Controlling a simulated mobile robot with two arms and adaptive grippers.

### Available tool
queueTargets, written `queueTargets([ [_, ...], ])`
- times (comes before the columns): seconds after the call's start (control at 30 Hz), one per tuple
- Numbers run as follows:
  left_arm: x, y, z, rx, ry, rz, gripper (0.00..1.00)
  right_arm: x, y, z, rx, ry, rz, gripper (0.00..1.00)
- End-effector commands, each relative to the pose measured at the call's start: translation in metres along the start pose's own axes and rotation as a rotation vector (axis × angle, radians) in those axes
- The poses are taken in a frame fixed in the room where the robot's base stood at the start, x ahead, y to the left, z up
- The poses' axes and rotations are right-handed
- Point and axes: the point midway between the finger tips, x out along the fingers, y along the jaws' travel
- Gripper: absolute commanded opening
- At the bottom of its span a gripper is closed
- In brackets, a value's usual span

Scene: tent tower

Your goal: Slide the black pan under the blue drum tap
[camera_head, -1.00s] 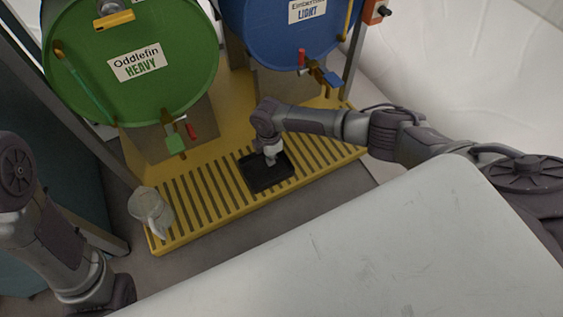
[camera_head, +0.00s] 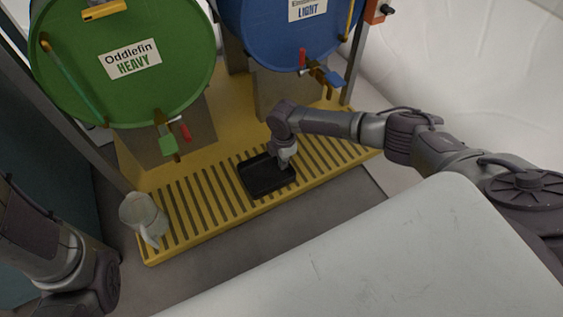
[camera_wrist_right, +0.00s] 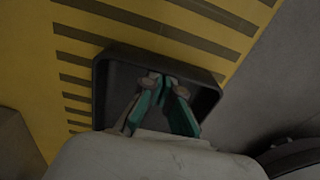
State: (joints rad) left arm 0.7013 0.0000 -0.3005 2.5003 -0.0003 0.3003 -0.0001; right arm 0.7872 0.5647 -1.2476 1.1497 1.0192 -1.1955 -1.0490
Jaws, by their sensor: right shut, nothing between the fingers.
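The black pan (camera_head: 258,186) is a shallow rectangular tray lying flat on the yellow slatted drip tray (camera_head: 185,215). It is left of and nearer than the blue drum tap (camera_head: 325,75), not below it. My right gripper (camera_head: 286,163) is shut and empty, pointing down at the pan's right end. In the right wrist view the pan (camera_wrist_right: 104,88) surrounds the closed fingertips (camera_wrist_right: 165,84), which are over or inside it; I cannot tell whether they touch its floor or wall. My left arm shows at lower left, but its gripper is out of view.
The slats right of the pan are clear.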

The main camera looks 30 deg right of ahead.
Motion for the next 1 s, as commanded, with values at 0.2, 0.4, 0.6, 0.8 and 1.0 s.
queueTargets([
  [0.2, 0.012, -0.002, 0.004, 0.0, 0.002, 0.001, 0.4, -0.001, -0.001, 0.048, 0.008, -0.004, -0.003, 0.0],
  [0.4, 0.009, -0.003, 0.006, -0.002, -0.008, -0.003, 0.4, 0.0, -0.001, 0.065, 0.002, -0.003, -0.001, 0.0],
  [0.6, 0.006, -0.003, 0.008, -0.002, -0.018, -0.005, 0.4, 0.0, -0.001, 0.065, 0.002, -0.003, -0.001, 0.0],
  [0.8, 0.01, -0.004, 0.009, -0.002, -0.014, -0.004, 0.4, -0.001, -0.002, 0.062, 0.002, -0.002, -0.001, 0.0],
  [1.0, 0.002, -0.01, 0.028, -0.008, -0.074, -0.027, 0.4, -0.005, -0.013, 0.046, 0.004, 0.0, -0.003, 0.0],
])
